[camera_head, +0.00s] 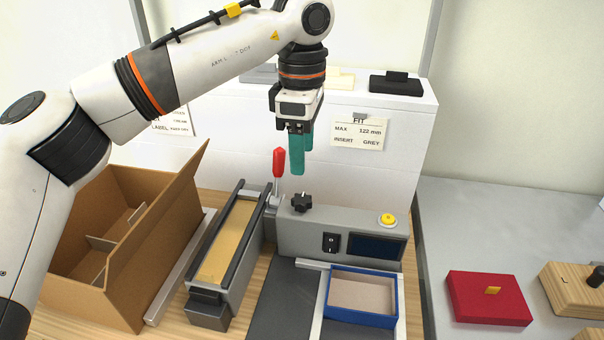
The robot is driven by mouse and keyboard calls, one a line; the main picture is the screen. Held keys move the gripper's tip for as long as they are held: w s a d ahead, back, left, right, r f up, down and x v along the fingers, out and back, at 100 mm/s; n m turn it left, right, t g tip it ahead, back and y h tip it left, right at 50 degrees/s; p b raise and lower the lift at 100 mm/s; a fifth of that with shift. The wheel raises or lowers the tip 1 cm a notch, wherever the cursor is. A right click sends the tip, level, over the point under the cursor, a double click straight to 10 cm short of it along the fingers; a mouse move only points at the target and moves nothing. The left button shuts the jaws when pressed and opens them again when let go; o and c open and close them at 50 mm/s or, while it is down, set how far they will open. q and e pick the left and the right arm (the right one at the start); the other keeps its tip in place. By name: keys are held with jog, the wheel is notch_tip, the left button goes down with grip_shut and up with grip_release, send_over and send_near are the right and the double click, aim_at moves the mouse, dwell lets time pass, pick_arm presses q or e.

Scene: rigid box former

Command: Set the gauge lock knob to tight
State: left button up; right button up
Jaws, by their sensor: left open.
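The gauge lock knob (301,202) is a black, lobed knob on top of the left end of the grey machine housing (300,222). I cannot read any tight or loose marking beside it. My left gripper (299,160) has teal fingers pointing down, above the knob and apart from it. It is open with nothing visible between its fingers. A red-handled lever (279,164) stands upright just left of the fingers. My right gripper is not in view.
The housing also carries a yellow button (387,220), a black rocker switch (331,242) and a dark screen (376,247). A blue-rimmed tray (361,318) sits in front. A cardboard box (160,245) stands left. A red box (488,298) lies on the right-hand table.

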pick_arm(q)
notch_tip(320, 180, up, 3)
jog(key=shift+f, duration=0.1)
dwell(0.3)
